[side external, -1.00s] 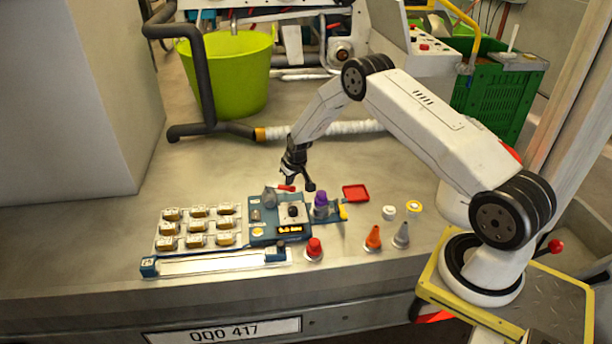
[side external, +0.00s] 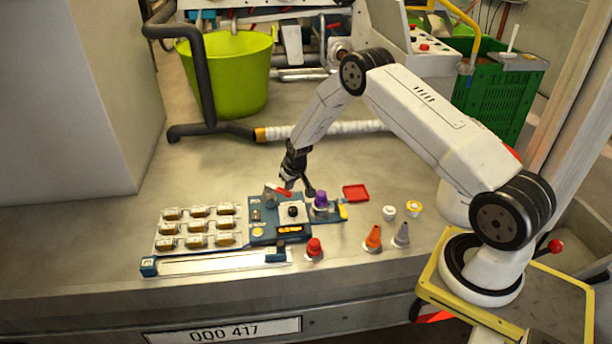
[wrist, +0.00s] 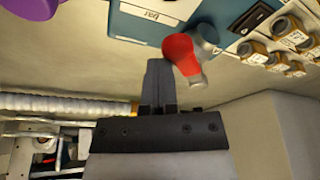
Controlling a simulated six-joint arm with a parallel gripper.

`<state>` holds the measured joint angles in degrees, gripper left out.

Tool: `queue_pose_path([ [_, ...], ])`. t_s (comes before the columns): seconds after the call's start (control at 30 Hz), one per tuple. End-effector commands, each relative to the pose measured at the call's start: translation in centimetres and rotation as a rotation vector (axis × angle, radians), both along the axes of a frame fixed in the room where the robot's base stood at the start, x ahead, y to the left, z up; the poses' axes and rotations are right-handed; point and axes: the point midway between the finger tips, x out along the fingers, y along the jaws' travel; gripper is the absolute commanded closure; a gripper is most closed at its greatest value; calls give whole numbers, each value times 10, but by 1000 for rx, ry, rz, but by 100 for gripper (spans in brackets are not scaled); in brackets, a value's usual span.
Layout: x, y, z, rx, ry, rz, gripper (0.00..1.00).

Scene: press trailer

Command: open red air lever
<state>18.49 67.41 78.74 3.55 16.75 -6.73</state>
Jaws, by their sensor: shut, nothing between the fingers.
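The red air lever (side external: 284,192) is at the back edge of the blue panel (side external: 257,216), beside a grey fitting (side external: 269,197). In the wrist view the red lever (wrist: 181,54) has a rounded red end and a grey metal part. My gripper (side external: 289,184) is low behind the panel, close to the lever. In the wrist view its fingers (wrist: 157,64) are shut together with nothing between them, just left of the red end. I cannot tell whether they touch it.
A red tray (side external: 356,193), cones and caps lie at right. The bench behind the panel is clear up to a hose (side external: 345,128).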

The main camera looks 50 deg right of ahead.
Motion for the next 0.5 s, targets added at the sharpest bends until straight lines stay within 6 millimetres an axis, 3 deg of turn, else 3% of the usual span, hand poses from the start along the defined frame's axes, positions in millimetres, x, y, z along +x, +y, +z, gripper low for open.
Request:
queue_pose_path([
  [0.5,-4,15,-1,1,2,2,100],
])
